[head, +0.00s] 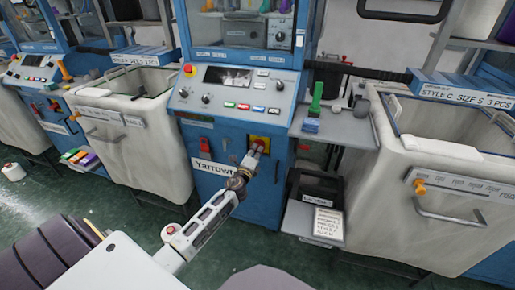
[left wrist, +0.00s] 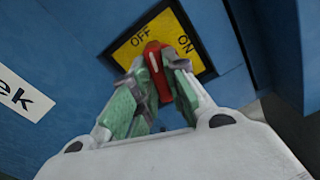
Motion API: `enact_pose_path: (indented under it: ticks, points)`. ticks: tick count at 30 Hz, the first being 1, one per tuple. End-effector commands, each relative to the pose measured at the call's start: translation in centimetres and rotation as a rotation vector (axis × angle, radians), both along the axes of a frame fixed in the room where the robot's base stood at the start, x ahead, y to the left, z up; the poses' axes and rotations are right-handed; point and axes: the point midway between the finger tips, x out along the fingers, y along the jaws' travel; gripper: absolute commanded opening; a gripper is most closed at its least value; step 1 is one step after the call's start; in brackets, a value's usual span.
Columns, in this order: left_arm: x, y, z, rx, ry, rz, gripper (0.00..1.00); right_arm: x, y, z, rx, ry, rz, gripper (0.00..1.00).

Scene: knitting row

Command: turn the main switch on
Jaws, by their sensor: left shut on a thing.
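The main switch is a red handle with a white mark (left wrist: 155,68) on a yellow plate (left wrist: 129,48) marked OFF and ON. In the left wrist view the handle's visible end lies between the two words, a little nearer OFF; its lower part is hidden. In the head view the yellow plate (head: 264,139) shows low on the blue front of the middle machine (head: 283,168). My left gripper (head: 254,153) reaches the switch, and its greenish fingers, also seen in the left wrist view (left wrist: 156,84), are shut on the red handle. My right gripper is not in view.
A control panel (head: 237,90) with buttons and a red stop button (head: 189,70) sits above the switch. Cloth-lined bins stand left (head: 125,140) and right (head: 420,165) of the machine. A black box (head: 317,187) on a low shelf is close right of the arm.

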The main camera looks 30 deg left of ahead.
Motion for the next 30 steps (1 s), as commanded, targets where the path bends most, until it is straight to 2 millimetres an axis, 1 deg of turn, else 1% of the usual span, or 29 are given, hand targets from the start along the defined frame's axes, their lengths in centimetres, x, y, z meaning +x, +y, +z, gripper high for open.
enact_pose_path:
  ticks: [3,12,16,30]
  points:
    - [0.0,0.0,0.0,0.041,0.011,-0.001,0.0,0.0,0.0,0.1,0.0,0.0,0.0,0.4]
    - [0.0,0.0,-0.1,0.045,0.012,0.0,0.0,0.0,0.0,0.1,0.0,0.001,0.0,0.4]
    - [0.0,0.0,-0.1,0.077,0.02,-0.001,0.0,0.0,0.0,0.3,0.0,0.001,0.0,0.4]
    - [0.0,0.0,0.0,0.355,0.087,-0.002,0.0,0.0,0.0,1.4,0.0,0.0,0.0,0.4]
